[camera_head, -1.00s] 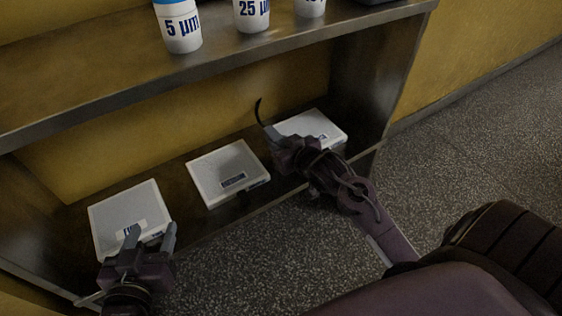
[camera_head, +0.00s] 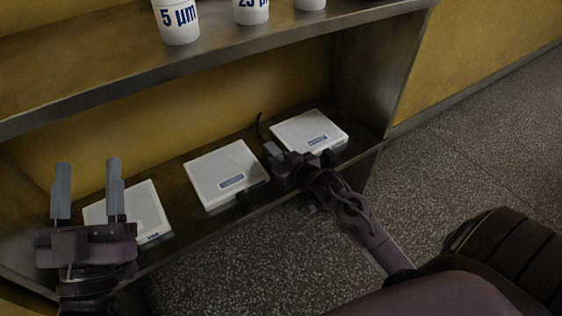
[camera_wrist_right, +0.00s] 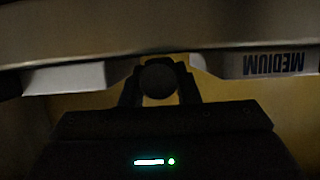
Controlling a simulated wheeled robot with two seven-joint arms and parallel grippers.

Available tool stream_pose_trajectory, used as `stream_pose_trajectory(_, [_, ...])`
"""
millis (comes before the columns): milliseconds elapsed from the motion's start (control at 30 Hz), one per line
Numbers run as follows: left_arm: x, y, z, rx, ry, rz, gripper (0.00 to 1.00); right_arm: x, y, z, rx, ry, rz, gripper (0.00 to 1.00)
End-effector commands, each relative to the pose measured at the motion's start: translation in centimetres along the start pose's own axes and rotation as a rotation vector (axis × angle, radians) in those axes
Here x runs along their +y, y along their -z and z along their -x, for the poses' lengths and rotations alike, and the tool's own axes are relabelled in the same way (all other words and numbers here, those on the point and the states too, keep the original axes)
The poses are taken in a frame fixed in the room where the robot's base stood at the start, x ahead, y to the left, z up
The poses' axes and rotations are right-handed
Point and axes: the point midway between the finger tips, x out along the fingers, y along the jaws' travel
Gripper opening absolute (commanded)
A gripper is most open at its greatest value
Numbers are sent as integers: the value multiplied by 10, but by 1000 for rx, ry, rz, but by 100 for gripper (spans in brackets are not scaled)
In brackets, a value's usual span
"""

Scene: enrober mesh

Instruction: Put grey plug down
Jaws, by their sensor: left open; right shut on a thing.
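My right gripper (camera_head: 273,152) is shut at the lower shelf, between the middle and right white boxes. In the right wrist view a dark round thing (camera_wrist_right: 158,80), which I take for the grey plug, sits between its fingers. In the head view the plug is mostly hidden by the gripper, and a thin dark curved cord (camera_head: 260,127) rises behind it. I cannot tell whether the plug touches the shelf. My left gripper (camera_head: 88,180) is open and empty, with its fingers pointing up in front of the left white box (camera_head: 146,208).
The middle white box (camera_head: 222,165) and right white box (camera_head: 305,127) lie on the lower shelf. A box marked MEDIUM (camera_wrist_right: 272,64) shows upside down in the wrist view. Several white tubs, one marked 5 µm (camera_head: 178,25), stand on the upper shelf (camera_head: 110,75). The speckled floor is clear.

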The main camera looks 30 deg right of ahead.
Motion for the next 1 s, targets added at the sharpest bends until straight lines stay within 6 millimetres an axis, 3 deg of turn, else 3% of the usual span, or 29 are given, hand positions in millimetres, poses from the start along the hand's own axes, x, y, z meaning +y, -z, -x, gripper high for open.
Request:
stream_pose_trajectory(467, [0, 6, -1, 27, 0, -1, 54, 0, -3, -2, 3, 0, -1, 0])
stream_pose_trajectory(500, [0, 6, -1, 27, 0, -1, 54, 0, -4, -2, 0, 0, -1, 34])
stream_pose_trajectory(533, [0, 6, -1, 27, 0, -1, 54, 0, -4, -2, 0, 0, -1, 38])
stream_pose_trajectory(900, [0, 7, -1, 29, 0, -2, 54, 0, -2, 1, 0, 0, 0, 38])
stream_pose_trajectory(1000, [1, -9, 1, -46, 0, 4, 54, 0, -2, 6, -1, 0, 0, 38])
